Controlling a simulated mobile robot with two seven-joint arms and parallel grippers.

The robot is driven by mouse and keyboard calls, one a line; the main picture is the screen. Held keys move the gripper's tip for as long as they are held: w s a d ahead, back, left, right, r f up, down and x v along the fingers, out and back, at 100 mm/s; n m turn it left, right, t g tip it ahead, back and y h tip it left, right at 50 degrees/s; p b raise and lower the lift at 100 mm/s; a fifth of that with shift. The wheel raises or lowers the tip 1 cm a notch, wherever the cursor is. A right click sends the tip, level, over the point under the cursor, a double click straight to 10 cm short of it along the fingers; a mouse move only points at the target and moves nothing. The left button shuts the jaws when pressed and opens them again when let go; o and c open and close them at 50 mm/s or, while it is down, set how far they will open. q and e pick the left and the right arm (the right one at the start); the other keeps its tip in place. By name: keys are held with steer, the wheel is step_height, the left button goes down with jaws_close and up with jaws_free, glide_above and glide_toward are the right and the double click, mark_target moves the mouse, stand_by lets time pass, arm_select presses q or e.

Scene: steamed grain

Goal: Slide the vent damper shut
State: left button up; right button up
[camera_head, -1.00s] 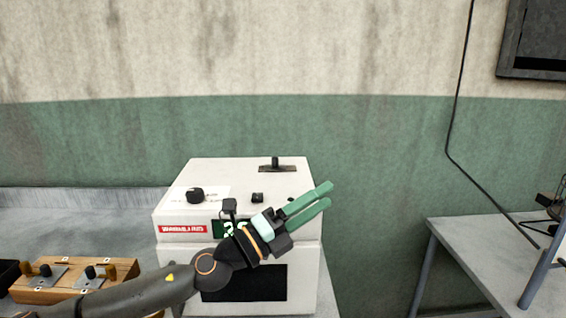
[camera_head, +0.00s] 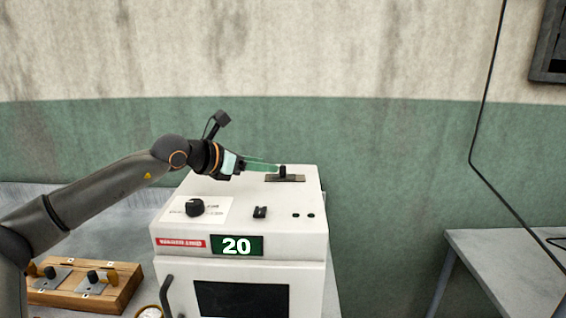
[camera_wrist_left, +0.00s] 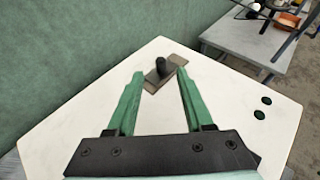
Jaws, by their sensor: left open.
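The white steamer oven (camera_head: 240,232) stands on the counter with a dial, a small switch and a green display reading 20. The vent damper is a black knob (camera_head: 283,171) on a dark slotted plate (camera_head: 298,179) at the back right of its top. My left gripper (camera_head: 277,167) reaches over the top from the left, its green fingers pointing at the knob. In the left wrist view the fingers are open and empty, and the knob (camera_wrist_left: 161,67) stands just beyond and between the fingertips. Whether a finger touches it is unclear. My right gripper is not in view.
A wooden block with metal plates and knobs (camera_head: 75,285) lies on the counter at the left. A round container (camera_head: 149,312) stands by the oven's front left. A grey table (camera_head: 510,260) stands at the right. The green wall (camera_head: 390,170) is behind the oven.

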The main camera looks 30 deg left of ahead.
mark_target(283, 166)
arm_select(q)
steer(key=p+x, duration=0.1)
steer(key=x, duration=0.5)
steer(key=shift+d+r+p, duration=0.1)
steer(key=shift+r+p, duration=0.15)
steer(key=shift+p, duration=0.1)
steer(key=shift+x, duration=0.85)
steer(key=shift+s+f, duration=0.1)
steer(key=shift+f, duration=0.05)
jaws_close()
